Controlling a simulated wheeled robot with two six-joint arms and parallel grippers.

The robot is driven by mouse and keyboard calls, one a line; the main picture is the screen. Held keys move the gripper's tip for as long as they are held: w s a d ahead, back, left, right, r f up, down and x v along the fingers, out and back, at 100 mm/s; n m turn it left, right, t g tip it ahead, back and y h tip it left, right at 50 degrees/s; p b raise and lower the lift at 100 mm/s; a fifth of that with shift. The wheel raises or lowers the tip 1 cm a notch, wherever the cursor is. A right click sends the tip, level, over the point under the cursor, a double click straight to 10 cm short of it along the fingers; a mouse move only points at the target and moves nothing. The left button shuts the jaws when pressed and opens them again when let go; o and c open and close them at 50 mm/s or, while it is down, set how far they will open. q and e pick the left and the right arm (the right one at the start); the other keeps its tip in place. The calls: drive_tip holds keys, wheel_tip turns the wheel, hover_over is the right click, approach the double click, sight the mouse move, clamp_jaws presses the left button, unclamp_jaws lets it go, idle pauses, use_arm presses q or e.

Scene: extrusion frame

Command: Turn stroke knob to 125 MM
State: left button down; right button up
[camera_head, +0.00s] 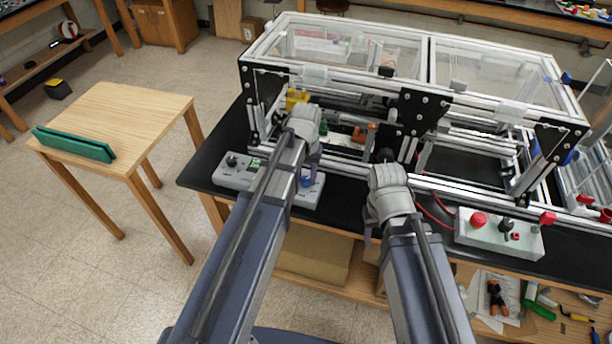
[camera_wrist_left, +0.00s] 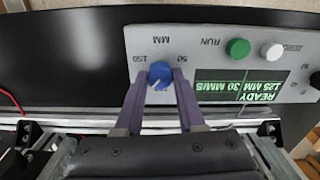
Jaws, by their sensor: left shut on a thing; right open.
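The stroke knob (camera_wrist_left: 159,74) is blue with a white mark and sits on a light grey control panel (camera_wrist_left: 190,45). My left gripper (camera_wrist_left: 160,80) is shut on the knob, one finger on each side. The panel appears upside down in the left wrist view; 150 and 50 are legible around the knob, and the lowest label is partly hidden. The green display (camera_wrist_left: 240,84) reads READY, 125 MM, 30 MM/S. In the head view the knob (camera_head: 307,181) shows beside my left gripper (camera_head: 313,168). My right gripper (camera_head: 368,236) hangs open and empty at the bench's front edge.
Green (camera_wrist_left: 238,48) and white (camera_wrist_left: 272,52) buttons sit near the display. The extrusion frame (camera_head: 420,100) stands behind the panel on the black bench. Another control box (camera_head: 490,235) with a red button is at the right. A wooden table (camera_head: 130,115) stands left.

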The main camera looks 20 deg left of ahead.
sight(306, 179)
use_arm(q)
drive_tip(key=shift+m, duration=2)
drive_tip(key=c, duration=0.5)
unclamp_jaws()
wheel_tip(306, 179, up, 8)
drive_tip(key=p, duration=0.8)
drive_tip(key=shift+f, duration=0.1)
